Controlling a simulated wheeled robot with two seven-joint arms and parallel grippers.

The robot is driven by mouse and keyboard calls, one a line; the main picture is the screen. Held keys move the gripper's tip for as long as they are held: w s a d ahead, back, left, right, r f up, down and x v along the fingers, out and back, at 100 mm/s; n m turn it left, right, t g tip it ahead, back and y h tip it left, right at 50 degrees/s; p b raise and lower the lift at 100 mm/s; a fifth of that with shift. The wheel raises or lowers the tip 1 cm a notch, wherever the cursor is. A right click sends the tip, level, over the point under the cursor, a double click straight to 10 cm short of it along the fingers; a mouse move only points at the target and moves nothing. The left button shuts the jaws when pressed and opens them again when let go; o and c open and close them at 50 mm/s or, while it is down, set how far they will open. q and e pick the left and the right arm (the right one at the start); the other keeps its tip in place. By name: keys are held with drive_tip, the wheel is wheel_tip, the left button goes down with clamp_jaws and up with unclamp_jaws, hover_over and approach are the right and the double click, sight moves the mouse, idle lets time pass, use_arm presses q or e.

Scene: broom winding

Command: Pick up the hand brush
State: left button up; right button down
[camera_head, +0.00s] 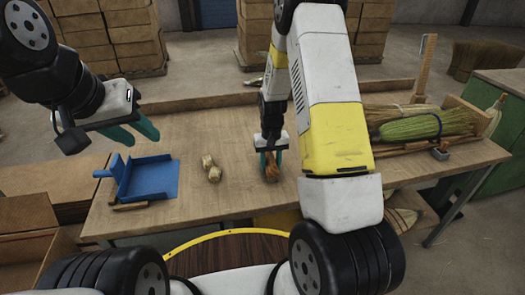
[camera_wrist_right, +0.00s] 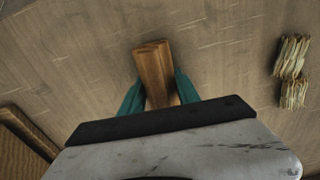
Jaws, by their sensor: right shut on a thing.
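The hand brush (camera_head: 272,173) is at the middle of the table (camera_head: 222,200), below my right gripper (camera_head: 271,162). In the right wrist view its brown wooden body (camera_wrist_right: 152,62) sits between the two teal fingers of my right gripper (camera_wrist_right: 160,92), which is shut on it. Its lower part is hidden, and I cannot tell whether it touches the table. My left gripper (camera_head: 138,137) is open and empty, in the air above the table's left part, near the blue dustpan.
A blue dustpan (camera_head: 158,178) lies at the table's left. Short straw bundles (camera_head: 211,168) lie between it and the brush, and also show in the right wrist view (camera_wrist_right: 291,72). A green broom bundle (camera_head: 410,127) lies at the right. Stacked boxes (camera_head: 110,35) stand behind.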

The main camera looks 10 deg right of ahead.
sight(270, 157)
drive_tip(key=shift+r, duration=0.45)
drive_tip(key=r, duration=0.2)
drive_tip(key=shift+s+a+r, duration=0.15)
drive_tip(key=shift+s+r, duration=0.2)
drive_tip(key=shift+r, duration=0.05)
drive_tip(key=s+a+r, duration=0.1)
drive_tip(key=s+a, duration=0.3)
drive_tip(key=s, duration=1)
drive_tip(key=shift+s+a+r, duration=0.15)
drive_tip(key=shift+s, duration=0.2)
